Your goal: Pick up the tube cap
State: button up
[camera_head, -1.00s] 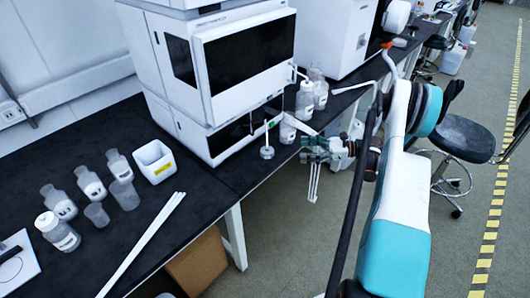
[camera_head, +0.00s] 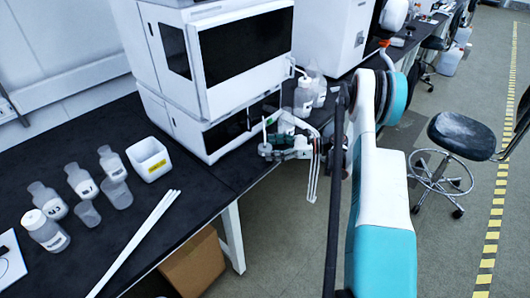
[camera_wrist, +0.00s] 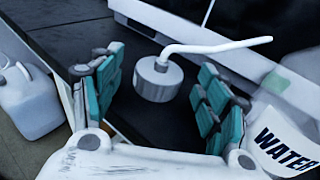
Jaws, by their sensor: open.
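The tube cap (camera_wrist: 158,79) is a pale grey, short round cap with a bent white tube rising from its top. In the wrist view it stands on the black bench between the green-padded fingers of my gripper (camera_wrist: 161,88). The fingers are open on either side, with gaps between them and the cap. In the head view my gripper (camera_head: 283,148) is low at the bench's front edge, beside the instrument. The cap is small there and partly hidden by the fingers.
The white instrument (camera_head: 203,75) stands close behind the gripper. A bottle labelled WATER (camera_wrist: 282,143) is close to the right fingers. More bottles (camera_head: 305,97) stand behind the gripper. A white square container (camera_head: 149,158), several bottles and white rods (camera_head: 137,243) lie to the left.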

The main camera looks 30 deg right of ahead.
jog(key=shift+w+a, duration=0.3)
jog(key=shift+a, duration=0.1)
jog(key=c, duration=1.2)
